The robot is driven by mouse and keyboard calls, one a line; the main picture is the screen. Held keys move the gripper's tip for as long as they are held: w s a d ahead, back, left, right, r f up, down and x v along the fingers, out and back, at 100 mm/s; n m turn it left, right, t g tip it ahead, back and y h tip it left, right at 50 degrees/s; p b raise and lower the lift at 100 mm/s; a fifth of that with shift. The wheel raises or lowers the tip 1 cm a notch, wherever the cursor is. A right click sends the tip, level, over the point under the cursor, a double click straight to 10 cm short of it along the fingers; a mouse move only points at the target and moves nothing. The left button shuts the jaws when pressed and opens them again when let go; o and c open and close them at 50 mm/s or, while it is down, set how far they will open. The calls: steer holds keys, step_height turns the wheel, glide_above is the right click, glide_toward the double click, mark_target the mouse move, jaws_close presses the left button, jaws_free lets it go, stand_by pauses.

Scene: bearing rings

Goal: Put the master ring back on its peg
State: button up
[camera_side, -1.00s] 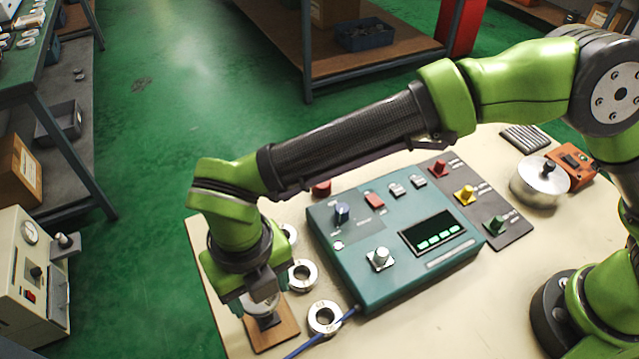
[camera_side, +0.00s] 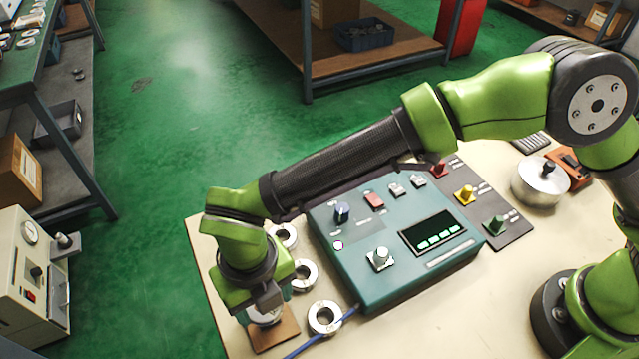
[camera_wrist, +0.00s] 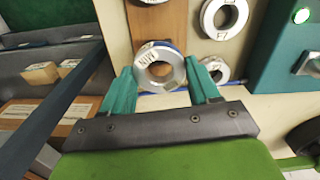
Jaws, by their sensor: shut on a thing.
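My gripper (camera_wrist: 161,88) is shut on a steel ring (camera_wrist: 159,70) with a handwritten white label, seen between its teal fingers in the wrist view. In the side view my gripper (camera_side: 264,310) is over a small wooden board (camera_side: 277,336) at the table's near left corner. The held ring (camera_side: 264,318) shows only partly under it there. The board (camera_wrist: 172,22) shows beyond the ring in the wrist view. I cannot make out a peg, or tell whether the ring touches the board.
Several loose steel rings lie beside the gripper, one (camera_side: 324,318) near a blue cable (camera_side: 308,344) and one (camera_side: 304,275) close to my fingers. A teal control box (camera_side: 375,290) stands to the right. The table's left edge is close.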

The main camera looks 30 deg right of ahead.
steer(key=shift+f, duration=0.1)
stand_by(0.6)
steer(key=shift+f, duration=0.9)
steer(key=shift+f, duration=0.7)
stand_by(0.9)
steer(key=o, duration=1.5)
steer(key=shift+c, duration=0.2)
steer(key=shift+r, duration=3.75)
